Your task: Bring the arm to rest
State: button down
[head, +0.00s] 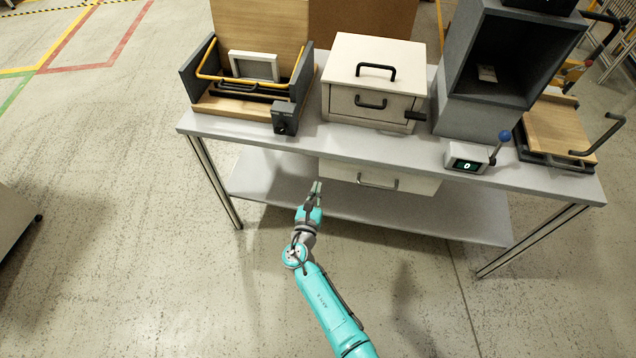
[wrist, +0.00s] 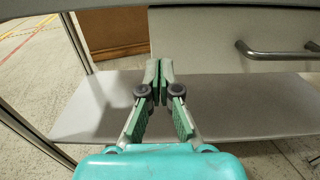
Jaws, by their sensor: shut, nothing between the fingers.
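My gripper (head: 315,188) is at the end of my teal arm, in front of the table (head: 268,152) and below the level of its top. Its fingers are shut with nothing between them. In the wrist view the gripper (wrist: 160,72) points toward the space under the tabletop, with the grey lower shelf (wrist: 225,100) beyond and below it. A white drawer (head: 380,178) with a metal handle hangs under the tabletop, to the right of the fingers. The picture does not settle how near the fingertips are to the drawer front.
On the table stand a wooden fixture with a yellow bar (head: 245,80), a white cabinet (head: 372,80), a grey open box (head: 500,75), a counter with a blue-knobbed lever (head: 467,157) and a wooden board (head: 560,128).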

jog(key=v, duration=0.7)
